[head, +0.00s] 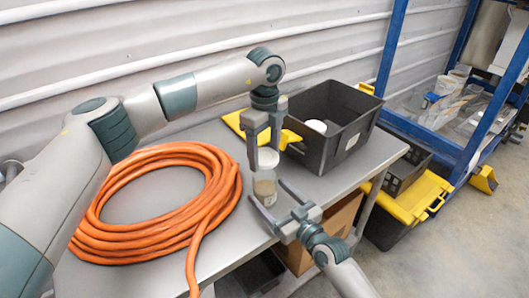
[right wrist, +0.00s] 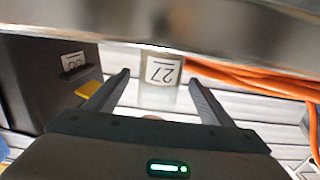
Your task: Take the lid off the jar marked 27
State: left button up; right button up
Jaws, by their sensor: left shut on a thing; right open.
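The jar marked 27 (head: 265,188) stands on the grey table near its front edge; its label faces the right wrist camera, upside down in that view (right wrist: 162,70). My left gripper (head: 266,158) is shut on a white round lid (head: 268,155), which it holds just above the jar. The lid looks apart from the jar's rim. My right gripper (head: 266,190) is open, with one finger on each side of the jar. In the right wrist view its fingertips (right wrist: 159,76) flank the jar, with a gap visible at each side.
A coil of orange hose (head: 222,190) covers the table's left side. A yellow piece (head: 236,121) lies behind the left gripper. The table's front edge (right wrist: 160,25) crosses the right wrist view.

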pick_arm(q)
jog(key=shift+f+b, duration=0.7)
jog(key=shift+f, duration=0.15)
pick_arm(e)
jog(key=v, duration=0.7)
jog(key=shift+d+f, duration=0.1)
jog(key=shift+f, duration=0.05)
pick_arm(q)
jog(key=shift+f, duration=0.1)
pick_arm(e)
jog(key=shift+v, duration=0.75)
